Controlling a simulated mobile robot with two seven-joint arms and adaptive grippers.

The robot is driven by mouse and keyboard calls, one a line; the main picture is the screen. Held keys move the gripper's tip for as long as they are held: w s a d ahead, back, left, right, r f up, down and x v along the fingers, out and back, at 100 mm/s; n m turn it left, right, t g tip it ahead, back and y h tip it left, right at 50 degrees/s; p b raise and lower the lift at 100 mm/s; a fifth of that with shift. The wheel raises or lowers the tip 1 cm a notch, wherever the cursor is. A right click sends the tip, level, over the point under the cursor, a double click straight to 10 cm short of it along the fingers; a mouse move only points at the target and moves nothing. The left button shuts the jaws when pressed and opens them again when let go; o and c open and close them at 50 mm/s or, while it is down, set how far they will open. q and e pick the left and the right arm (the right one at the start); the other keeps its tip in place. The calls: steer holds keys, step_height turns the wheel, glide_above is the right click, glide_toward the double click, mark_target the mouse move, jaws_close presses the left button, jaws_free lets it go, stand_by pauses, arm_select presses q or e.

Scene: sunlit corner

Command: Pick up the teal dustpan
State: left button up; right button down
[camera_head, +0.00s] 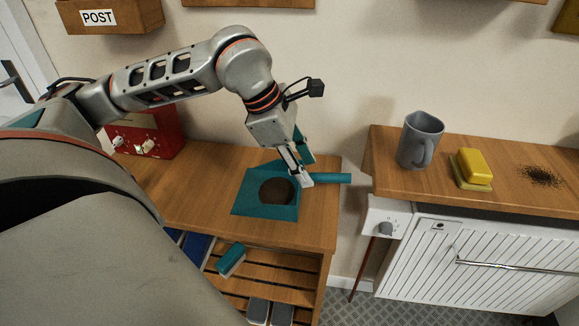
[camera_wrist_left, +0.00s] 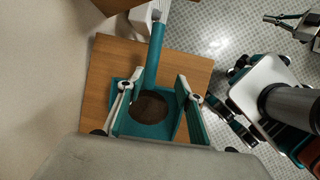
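The teal dustpan (camera_head: 247,201) lies on the wooden bench top, its handle (camera_head: 332,178) pointing right past the bench edge. A round dark brown patch or pile sits in its pan. My left gripper (camera_head: 306,171) is over the handle end of the pan. In the left wrist view the fingers of my left gripper (camera_wrist_left: 158,98) are apart, with the dustpan (camera_wrist_left: 152,128) below and between them; contact cannot be told. A gripper-like part, seemingly my right gripper (camera_wrist_left: 284,20), shows small at the upper right of that view; its opening is unclear.
A red box (camera_head: 150,135) stands at the back left of the bench top (camera_head: 208,178). A teal-topped brush or block (camera_head: 231,260) is on the slatted shelf below. Right of a gap, a counter (camera_head: 390,182) holds a grey mug (camera_head: 417,140), a yellow-topped dish (camera_head: 472,168) and dark crumbs (camera_head: 540,176).

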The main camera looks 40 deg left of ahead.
arm_select(q)
steer(key=shift+w+a+r+y, duration=0.1)
steer(key=shift+w+a+y, duration=0.05)
steer(key=shift+a, duration=0.2)
steer(key=shift+w+a+r+y, duration=0.1)
steer(key=shift+a+y, duration=0.05)
steer(key=shift+a, duration=0.2)
steer(key=shift+w+a+f, duration=0.15)
steer(key=shift+f, duration=0.1)
steer(key=b+x, duration=0.1)
steer(key=x, duration=0.6)
jaws_close()
